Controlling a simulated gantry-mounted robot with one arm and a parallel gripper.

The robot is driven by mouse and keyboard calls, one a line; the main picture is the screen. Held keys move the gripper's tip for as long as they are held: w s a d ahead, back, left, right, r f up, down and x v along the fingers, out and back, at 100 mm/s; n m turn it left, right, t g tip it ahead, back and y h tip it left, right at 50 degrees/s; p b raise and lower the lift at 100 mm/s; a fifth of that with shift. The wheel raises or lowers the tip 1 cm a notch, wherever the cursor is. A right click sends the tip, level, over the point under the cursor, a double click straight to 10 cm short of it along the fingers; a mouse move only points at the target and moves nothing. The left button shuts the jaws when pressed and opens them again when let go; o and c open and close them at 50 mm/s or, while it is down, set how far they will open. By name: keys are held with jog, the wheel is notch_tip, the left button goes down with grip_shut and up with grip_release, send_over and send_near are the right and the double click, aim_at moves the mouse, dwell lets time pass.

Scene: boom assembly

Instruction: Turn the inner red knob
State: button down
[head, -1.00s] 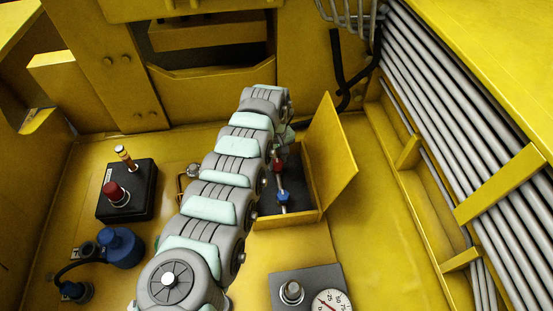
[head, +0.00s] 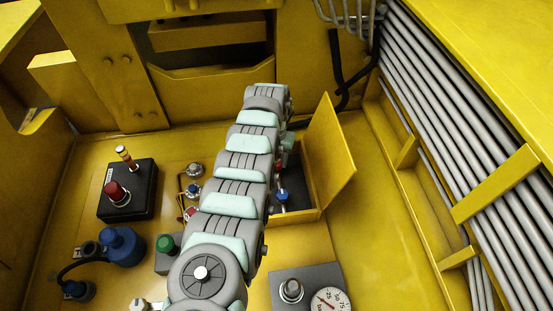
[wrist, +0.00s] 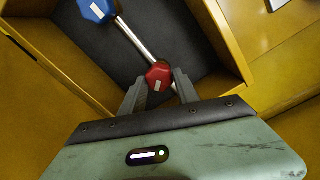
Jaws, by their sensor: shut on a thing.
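The inner red knob (wrist: 158,75) sits on a metal pipe inside a yellow box (head: 297,217) with a dark floor. My gripper (wrist: 159,84) has one finger on each side of the red knob and is shut on it. A blue knob (wrist: 97,10) is on the same pipe, towards the upper left in the wrist view; it also shows in the head view (head: 282,196). In the head view my arm hides part of the box and most of the red knob.
The box's yellow lid (head: 327,155) stands open on the right. A black box with a red button (head: 115,192), a blue plug (head: 122,247), a green button (head: 166,244) and a gauge (head: 330,300) are on the floor. Grey pipes run along the right wall.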

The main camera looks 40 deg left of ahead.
jog(key=m, duration=0.3)
jog(key=shift+m+b, duration=0.3)
jog(key=shift+b, duration=0.1)
jog(key=shift+d+m+b, duration=0.1)
jog(key=shift+m+b, duration=0.3)
jog(key=shift+m, duration=1.4)
jog(key=c, duration=0.9)
grip_release()
notch_tip(320, 180, up, 11)
jog(key=shift+a, duration=0.2)
